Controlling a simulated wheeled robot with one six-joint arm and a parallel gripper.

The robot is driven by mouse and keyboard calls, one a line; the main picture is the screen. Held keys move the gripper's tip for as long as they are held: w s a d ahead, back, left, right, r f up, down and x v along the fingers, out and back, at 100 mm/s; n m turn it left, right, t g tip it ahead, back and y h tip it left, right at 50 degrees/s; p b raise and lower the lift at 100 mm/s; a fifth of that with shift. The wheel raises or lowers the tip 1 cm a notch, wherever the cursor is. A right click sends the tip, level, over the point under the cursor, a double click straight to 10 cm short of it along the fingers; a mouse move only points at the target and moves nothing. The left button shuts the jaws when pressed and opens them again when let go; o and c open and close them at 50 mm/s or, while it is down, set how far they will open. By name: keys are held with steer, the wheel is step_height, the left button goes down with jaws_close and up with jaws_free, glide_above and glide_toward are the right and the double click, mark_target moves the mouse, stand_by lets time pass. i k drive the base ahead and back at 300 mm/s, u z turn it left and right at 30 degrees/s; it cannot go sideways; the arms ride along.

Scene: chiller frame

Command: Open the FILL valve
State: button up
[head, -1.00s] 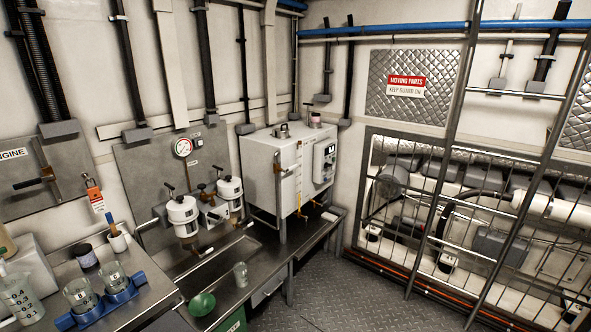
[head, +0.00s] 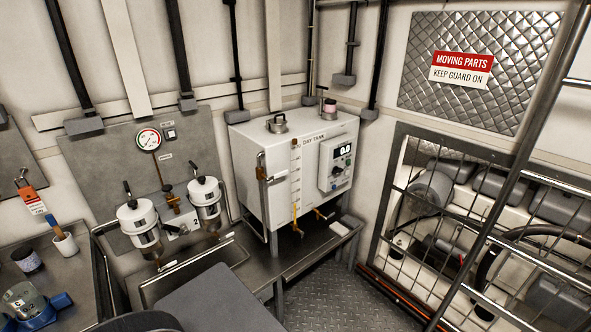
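The white day tank (head: 335,150) stands on a steel stand in the corner, with "DAY TANK" on its front. A vertical pipe with a valve (head: 263,172) and a small light-brown handle is at its left edge. Small yellow taps (head: 296,218) show under the tank's front. Another brass valve (head: 172,200) sits between two white filter canisters (head: 139,222). I cannot read a FILL label on any of them, so I cannot tell which valve is FILL. My gripper is not in view.
A control box (head: 338,163) reading 0.0 is on the tank front. A barred guard (head: 480,230) with a "MOVING PARTS" sign (head: 462,69) above stands at right. The metal floor (head: 345,298) before the tank looks clear. Dark grey shapes cover the bottom centre.

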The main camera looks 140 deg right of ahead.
mark_target(282, 174)
steer(key=u, duration=0.05)
steer(key=k, duration=0.1)
steer(key=z, duration=4.6)
steer(key=k, duration=0.45)
steer(key=u, duration=0.6)
steer(key=k, duration=0.7)
steer(key=z, duration=0.8)
steer(key=i, duration=1.8)
steer(key=u, duration=0.75)
